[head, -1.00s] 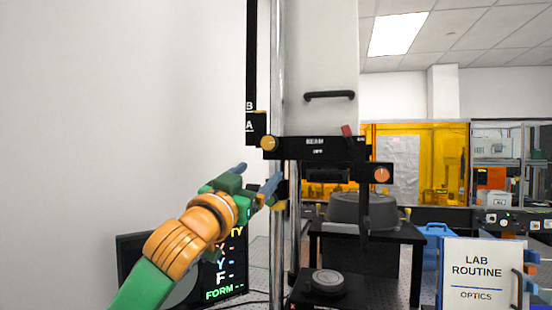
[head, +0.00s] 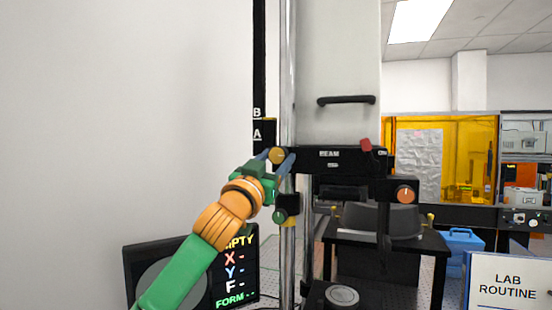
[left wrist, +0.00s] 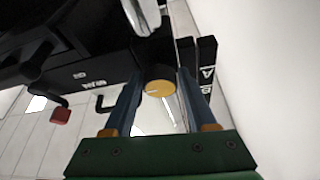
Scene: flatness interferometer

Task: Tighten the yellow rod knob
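The yellow rod knob (head: 277,155) is a round yellow disc at the left end of the black beam carriage, beside the vertical metal rod. In the left wrist view the knob (left wrist: 160,89) faces me between the fingers, with a pale line on its face. My left gripper (head: 275,160) reaches up from the lower left, one blue finger on each side of the knob. In the left wrist view the gripper (left wrist: 160,78) is open, with narrow gaps beside the knob; I see no clear contact. My right gripper is not in view.
The black beam (head: 335,160) carries a red knob (head: 366,145) and an orange knob (head: 405,194). A green knob (head: 279,216) sits on a lower clamp. A dark display (head: 236,262) stands behind my left arm. Bare white wall fills the left.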

